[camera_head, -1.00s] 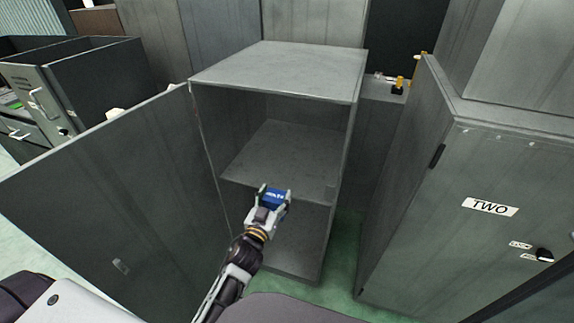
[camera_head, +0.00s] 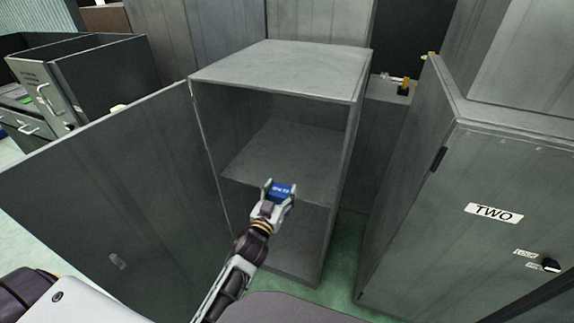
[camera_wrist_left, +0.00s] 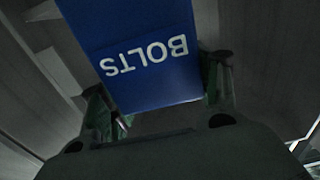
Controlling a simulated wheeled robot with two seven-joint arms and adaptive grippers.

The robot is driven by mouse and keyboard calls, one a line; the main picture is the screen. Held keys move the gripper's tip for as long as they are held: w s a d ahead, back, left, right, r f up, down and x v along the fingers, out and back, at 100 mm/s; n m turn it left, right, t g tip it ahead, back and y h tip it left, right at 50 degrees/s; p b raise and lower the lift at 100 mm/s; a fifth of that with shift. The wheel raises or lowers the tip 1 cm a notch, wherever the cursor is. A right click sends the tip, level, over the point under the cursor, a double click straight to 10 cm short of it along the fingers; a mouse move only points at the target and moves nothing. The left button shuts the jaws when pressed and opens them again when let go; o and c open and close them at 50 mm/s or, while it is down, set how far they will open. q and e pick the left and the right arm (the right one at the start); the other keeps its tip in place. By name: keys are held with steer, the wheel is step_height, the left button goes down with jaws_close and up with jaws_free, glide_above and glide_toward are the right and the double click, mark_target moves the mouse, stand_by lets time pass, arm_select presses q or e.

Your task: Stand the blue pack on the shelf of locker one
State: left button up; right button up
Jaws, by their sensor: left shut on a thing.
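The blue pack (camera_head: 282,191) is between the fingers of my left gripper (camera_head: 279,197), which is shut on it. In the left wrist view the pack (camera_wrist_left: 140,50) shows the word BOLTS, upside down, with a green-edged finger on either side. An open locker (camera_head: 280,70) stands in front of me, with one shelf (camera_head: 275,155) inside it. The shelf is bare where it shows. In the head view the pack overlaps the shelf's front edge; I cannot tell whether it touches. The open locker's number does not show. My right gripper is not in view.
The locker's door (camera_head: 120,190) stands wide open to the left. A shut locker marked TWO (camera_head: 480,180) stands at the right, with a strip of green floor (camera_head: 345,245) between. Open drawers (camera_head: 100,70) are at the far left.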

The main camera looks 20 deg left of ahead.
arm_select(q)
steer(key=shift+w+d+r, duration=0.2)
steer(key=shift+w+r, duration=0.05)
steer(key=shift+w, duration=0.45)
steer(key=w+r, duration=0.4)
steer(key=w, duration=0.4)
steer(key=w+r+b, duration=0.1)
steer(key=w+r, duration=0.3)
steer(key=w, duration=0.3)
steer(key=shift+w+a+h, duration=0.15)
steer(key=shift+w+h, duration=0.15)
steer(key=shift+w, duration=0.1)
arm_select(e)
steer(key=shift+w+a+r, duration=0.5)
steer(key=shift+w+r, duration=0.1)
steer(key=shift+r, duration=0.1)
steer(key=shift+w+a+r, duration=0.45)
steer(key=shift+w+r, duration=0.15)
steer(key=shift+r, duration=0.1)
arm_select(q)
steer(key=shift+f, duration=0.2)
